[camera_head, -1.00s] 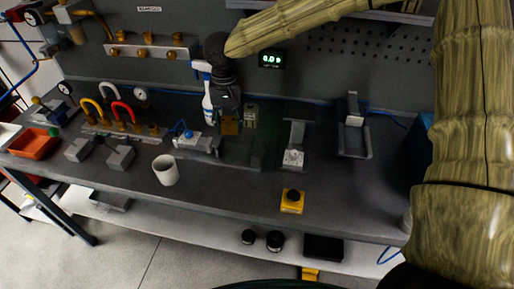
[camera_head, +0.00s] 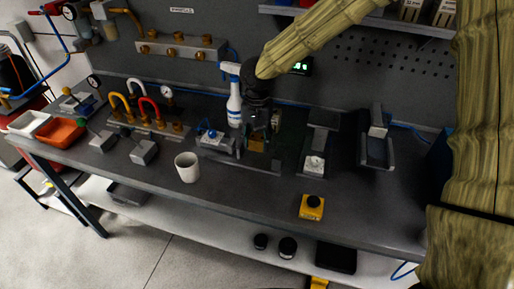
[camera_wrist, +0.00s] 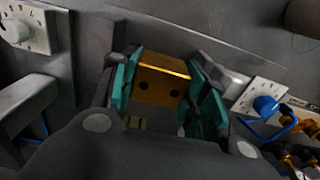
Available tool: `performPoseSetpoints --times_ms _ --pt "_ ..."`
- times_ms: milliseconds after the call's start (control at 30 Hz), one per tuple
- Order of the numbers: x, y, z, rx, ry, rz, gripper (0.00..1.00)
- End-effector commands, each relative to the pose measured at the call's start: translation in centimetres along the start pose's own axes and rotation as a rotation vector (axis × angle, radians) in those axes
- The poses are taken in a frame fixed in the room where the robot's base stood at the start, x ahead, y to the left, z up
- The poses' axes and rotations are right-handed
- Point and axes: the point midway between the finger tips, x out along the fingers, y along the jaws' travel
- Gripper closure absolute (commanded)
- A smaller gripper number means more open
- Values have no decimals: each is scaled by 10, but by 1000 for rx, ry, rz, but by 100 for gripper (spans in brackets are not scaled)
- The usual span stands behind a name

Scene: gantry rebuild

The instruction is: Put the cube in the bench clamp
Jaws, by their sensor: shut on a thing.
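My gripper (camera_wrist: 160,90) is shut on a brass-coloured cube (camera_wrist: 160,85) with two dark holes in its near face. The teal finger pads press on both sides of it. In the head view the cube (camera_head: 257,141) hangs below my dark gripper (camera_head: 258,126), close over the back middle of the bench. A low grey fixture with a white panel and blue knob (camera_head: 211,135) sits just left of it; this may be the bench clamp, but I cannot tell for sure. Its blue knob (camera_wrist: 265,105) shows at right in the wrist view. Cube contact with anything below is hidden.
A spray bottle (camera_head: 234,103) stands close left of my gripper. A white cup (camera_head: 187,167) and yellow button box (camera_head: 312,207) are nearer the front. A fixture with a pale dial (camera_head: 314,165) stands to the right. The front middle of the bench (camera_head: 250,195) is clear.

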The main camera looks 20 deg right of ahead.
Motion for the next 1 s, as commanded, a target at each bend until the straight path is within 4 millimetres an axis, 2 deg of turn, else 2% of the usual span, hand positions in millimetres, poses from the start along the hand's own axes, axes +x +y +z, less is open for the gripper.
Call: performPoseSetpoints --times_ms 400,833,867,900,1000 --pt "38 1 -1 0 -1 0 87" --pt "42 1 -1 1 -2 -1 87" --pt "43 1 -1 1 -1 -1 50" --pt "42 1 -1 1 -1 -1 47" --pt "42 2 -1 1 -1 -1 47"
